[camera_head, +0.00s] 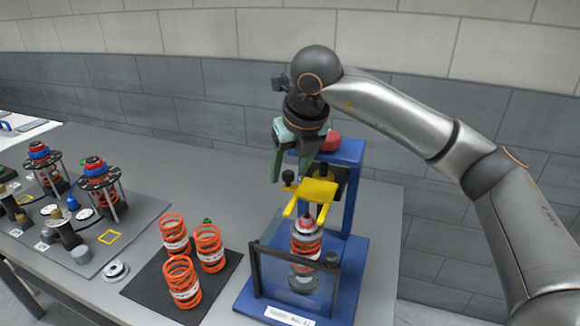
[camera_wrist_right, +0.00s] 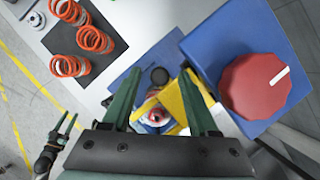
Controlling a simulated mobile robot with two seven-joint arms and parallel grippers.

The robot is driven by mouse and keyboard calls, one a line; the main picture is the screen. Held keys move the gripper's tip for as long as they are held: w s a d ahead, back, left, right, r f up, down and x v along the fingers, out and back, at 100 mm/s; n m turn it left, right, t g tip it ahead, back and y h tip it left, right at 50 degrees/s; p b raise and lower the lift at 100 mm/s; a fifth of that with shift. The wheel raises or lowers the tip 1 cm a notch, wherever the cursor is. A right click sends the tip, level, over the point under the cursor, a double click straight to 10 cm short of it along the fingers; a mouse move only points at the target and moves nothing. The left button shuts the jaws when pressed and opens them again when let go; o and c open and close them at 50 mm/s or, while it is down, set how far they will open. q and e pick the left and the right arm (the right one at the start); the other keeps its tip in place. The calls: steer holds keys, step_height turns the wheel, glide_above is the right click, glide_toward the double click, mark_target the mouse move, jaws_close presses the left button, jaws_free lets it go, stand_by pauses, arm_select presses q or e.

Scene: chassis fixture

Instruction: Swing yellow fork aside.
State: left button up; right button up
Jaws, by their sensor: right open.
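The yellow fork (camera_head: 318,190) is on the blue press fixture (camera_head: 350,165), its two prongs reaching over the top of an orange spring assembly (camera_head: 306,240) standing there. My right gripper (camera_head: 289,172) is above and slightly left of the fork, open and pointing down. In the right wrist view the fork (camera_wrist_right: 191,101) shows beside and partly behind one finger of my right gripper (camera_wrist_right: 163,85), with the spring top between the fingers. I cannot tell whether a finger touches the fork. My left gripper (camera_wrist_right: 67,122) shows small at lower left of the wrist view, fingers apart and empty.
A red knob (camera_wrist_right: 255,85) tops the blue fixture, close to my right gripper. A clear guard (camera_head: 295,280) stands in front of the spring. Orange springs (camera_head: 182,282) stand on a black mat (camera_head: 140,288) to the left; a board (camera_head: 140,225) with parts lies further left.

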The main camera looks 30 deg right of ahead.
jaws_close()
stand_by(0.4)
steer(key=shift+r, duration=0.1)
stand_by(0.8)
